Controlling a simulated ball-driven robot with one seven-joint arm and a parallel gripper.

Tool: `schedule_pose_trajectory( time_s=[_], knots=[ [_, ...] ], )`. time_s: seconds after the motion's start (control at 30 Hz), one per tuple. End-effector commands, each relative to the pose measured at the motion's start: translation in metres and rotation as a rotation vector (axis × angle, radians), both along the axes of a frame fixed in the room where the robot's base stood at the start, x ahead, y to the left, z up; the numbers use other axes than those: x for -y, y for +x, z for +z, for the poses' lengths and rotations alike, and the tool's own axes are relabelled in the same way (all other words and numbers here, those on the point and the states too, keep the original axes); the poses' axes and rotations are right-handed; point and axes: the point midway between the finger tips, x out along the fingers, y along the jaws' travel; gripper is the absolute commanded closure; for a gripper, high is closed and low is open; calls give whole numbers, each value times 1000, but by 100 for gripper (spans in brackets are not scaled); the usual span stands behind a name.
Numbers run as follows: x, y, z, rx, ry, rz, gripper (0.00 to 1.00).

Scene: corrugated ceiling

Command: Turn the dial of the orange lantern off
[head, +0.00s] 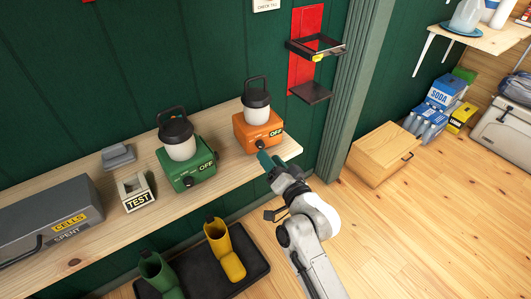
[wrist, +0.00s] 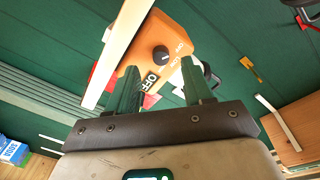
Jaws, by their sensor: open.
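The orange lantern (head: 245,132) stands upright near the right end of the wooden shelf, with a white globe, a dark cap and a handle. Its orange front also shows in the wrist view (wrist: 143,52), with a dark round dial (wrist: 161,52) and an "OFF" label beside it. The dial's exact setting is too small to read. My gripper (head: 263,158) is just in front of the lantern's base. In the wrist view its two green fingers (wrist: 160,75) are apart, with nothing between them, pointing at the dial's face without visibly touching it.
A green lantern (head: 176,172) stands to the left on the shelf (head: 100,228), with a tester block (head: 137,192) and a grey cells box (head: 40,215) further left. A red wall bracket (head: 300,80) is behind on the right. Boots (head: 222,250) stand on a tray below.

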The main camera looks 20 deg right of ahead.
Motion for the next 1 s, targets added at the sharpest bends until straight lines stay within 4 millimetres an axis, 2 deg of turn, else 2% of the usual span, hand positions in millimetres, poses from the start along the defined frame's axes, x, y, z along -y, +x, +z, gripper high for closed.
schedule_pose_trajectory(
  time_s=[0.03, 0.2, 0.4, 1.0],
  knots=[
    [2, -11, -1, -2, 0, 1, 49],
    [6, -40, -1, -2, 0, 1, 49],
    [10, -60, -1, -1, 0, 0, 49],
    [10, -64, 0, -1, 1, 1, 49]
  ],
)
